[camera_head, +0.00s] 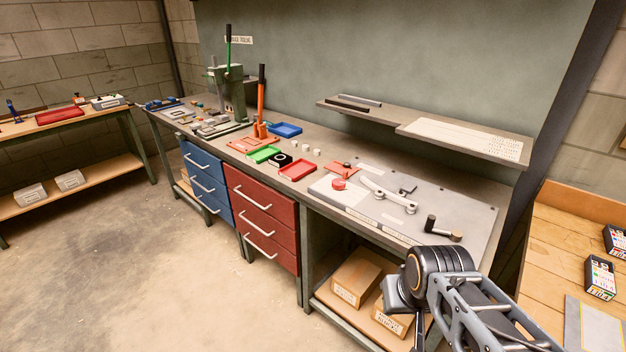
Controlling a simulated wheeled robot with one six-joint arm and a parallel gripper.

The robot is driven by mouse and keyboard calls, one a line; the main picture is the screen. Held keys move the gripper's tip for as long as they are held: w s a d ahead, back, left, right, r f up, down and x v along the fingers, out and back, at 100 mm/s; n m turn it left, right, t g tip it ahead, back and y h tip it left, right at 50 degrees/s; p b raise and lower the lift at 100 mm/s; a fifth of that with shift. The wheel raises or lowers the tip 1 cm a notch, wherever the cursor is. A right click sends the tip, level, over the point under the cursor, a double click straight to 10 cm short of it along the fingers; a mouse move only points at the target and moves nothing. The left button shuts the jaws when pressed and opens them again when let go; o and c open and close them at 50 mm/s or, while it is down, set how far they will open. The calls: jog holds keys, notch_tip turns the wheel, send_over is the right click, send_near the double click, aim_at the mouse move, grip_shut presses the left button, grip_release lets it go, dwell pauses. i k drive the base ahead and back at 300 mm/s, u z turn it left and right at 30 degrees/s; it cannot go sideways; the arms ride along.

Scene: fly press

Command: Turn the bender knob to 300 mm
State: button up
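The bender is a light grey plate (465,206) on the right part of the workbench. A round red knob (339,184) stands near its left end, and a pale arm with round pins (390,195) lies across its middle. A dark crank handle with a brown grip (432,225) is near its right front corner. A label strip runs along the front edge, but its marks are too small to read, so the knob's setting cannot be told. My arm shows at the lower right, in front of the bench and apart from the knob. No gripper fingers can be made out.
A shelf (465,142) hangs above the bender. Red (297,170), green (264,154) and blue (285,129) trays and a press with an orange lever (261,100) stand left of it. Boxes (356,278) sit underneath. A wooden table (560,230) is at right; the left floor is clear.

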aim_at(338, 184)
jog(key=u, duration=0.75)
jog(key=i, duration=1.05)
jog(key=z, duration=0.05)
